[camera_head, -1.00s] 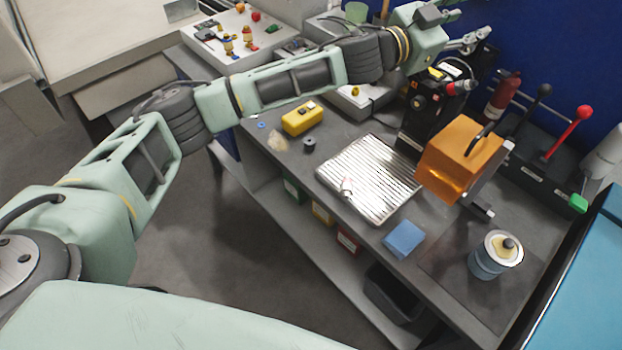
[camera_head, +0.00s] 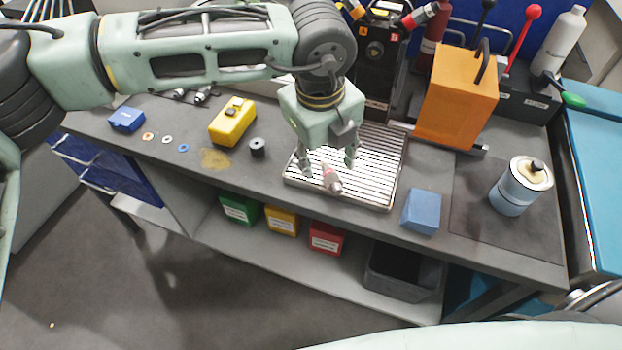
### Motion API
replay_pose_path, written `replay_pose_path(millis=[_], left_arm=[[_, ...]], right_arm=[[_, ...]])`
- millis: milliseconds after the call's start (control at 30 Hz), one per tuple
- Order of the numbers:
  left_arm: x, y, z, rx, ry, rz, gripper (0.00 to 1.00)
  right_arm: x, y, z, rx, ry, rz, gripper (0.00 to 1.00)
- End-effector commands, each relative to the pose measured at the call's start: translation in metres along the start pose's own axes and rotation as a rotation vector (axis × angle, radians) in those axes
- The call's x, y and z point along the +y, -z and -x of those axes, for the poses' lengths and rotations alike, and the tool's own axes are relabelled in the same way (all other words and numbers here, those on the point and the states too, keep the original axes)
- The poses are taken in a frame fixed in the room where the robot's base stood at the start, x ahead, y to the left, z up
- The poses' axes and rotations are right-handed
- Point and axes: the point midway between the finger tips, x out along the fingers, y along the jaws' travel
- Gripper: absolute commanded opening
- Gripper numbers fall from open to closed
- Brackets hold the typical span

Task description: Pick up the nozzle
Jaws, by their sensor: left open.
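A small nozzle (camera_head: 332,180), pale with a reddish end, lies on the silver ribbed tray (camera_head: 388,190) on the grey workbench. My left gripper (camera_head: 328,166) hangs over the tray with its fingers pointing down. Its fingers are spread, one to the left of the nozzle and one to the right and a little behind it. The gripper is open and empty. I cannot tell how high the fingertips are above the tray. My right gripper is not in view.
An orange box (camera_head: 455,100) and a dark machine (camera_head: 378,60) stand behind the tray. A blue block (camera_head: 421,212) and a canister (camera_head: 512,190) are to the right. A yellow case (camera_head: 232,122) and a black cylinder (camera_head: 257,148) are to the left.

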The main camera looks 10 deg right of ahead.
Motion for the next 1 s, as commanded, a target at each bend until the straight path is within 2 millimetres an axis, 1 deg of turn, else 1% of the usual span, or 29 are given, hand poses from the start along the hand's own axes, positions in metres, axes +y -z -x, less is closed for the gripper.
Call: replay_pose_path(millis=[167,300,400,533,633,833,1000], left_arm=[[-0.001,0.001,-0.018,0.004,-0.002,0.000,0.46],[-0.004,0.001,-0.034,0.005,-0.002,-0.001,0.46],[-0.006,0.000,-0.050,0.006,-0.002,0.000,0.46],[-0.006,0.000,-0.067,0.006,0.000,0.001,0.46],[-0.006,0.000,-0.072,0.005,0.002,0.000,0.46],[-0.006,0.000,-0.072,0.005,0.002,0.000,0.45],[-0.006,0.000,-0.072,0.005,0.002,0.000,0.30]], right_arm=[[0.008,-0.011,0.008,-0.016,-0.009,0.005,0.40],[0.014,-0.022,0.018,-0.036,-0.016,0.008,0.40],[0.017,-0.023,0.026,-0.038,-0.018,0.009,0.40],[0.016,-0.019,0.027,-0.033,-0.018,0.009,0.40],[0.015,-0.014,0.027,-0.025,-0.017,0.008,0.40],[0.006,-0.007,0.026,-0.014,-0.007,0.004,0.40],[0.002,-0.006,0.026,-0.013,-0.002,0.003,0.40]])
